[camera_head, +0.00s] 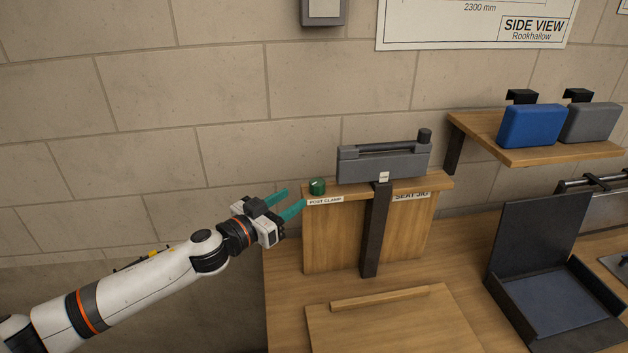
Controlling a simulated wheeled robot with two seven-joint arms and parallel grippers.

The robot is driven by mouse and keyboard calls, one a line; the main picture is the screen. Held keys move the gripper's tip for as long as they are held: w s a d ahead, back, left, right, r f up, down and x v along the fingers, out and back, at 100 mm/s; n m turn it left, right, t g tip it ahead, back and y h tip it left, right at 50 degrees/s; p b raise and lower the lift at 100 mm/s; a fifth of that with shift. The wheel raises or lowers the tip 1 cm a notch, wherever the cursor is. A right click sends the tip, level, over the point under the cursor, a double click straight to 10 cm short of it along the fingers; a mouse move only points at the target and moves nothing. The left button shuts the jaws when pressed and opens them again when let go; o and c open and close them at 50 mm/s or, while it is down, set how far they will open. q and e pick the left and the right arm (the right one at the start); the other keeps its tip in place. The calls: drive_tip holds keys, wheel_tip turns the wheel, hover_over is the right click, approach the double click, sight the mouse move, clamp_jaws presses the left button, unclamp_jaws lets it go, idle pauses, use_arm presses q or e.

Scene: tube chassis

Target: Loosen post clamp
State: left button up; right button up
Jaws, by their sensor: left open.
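A small green knob (317,187) sits on the top left of an upright wooden stand, above a label reading "POST CLAMP" (325,200). A grey clamp block (383,164) with a dark rod along its top rests on the stand, above a dark vertical post (375,232). My left gripper (291,203) comes in from the left with its two teal fingers apart and empty. The fingertips are just left of the green knob, and I see no contact. My right gripper is not in view.
A wooden shelf (545,153) at the right holds a blue box (532,126) and a grey box (591,123). An open dark case (541,265) stands on the bench (284,290) below. A wooden board (395,325) lies in front of the stand. A stone wall is behind.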

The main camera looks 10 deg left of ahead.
sight(312, 187)
use_arm(q)
drive_tip(key=p+x, duration=0.1)
drive_tip(key=x, duration=0.9)
drive_tip(key=shift+p, duration=0.4)
drive_tip(key=c, duration=0.7)
drive_tip(key=shift+f, duration=0.1)
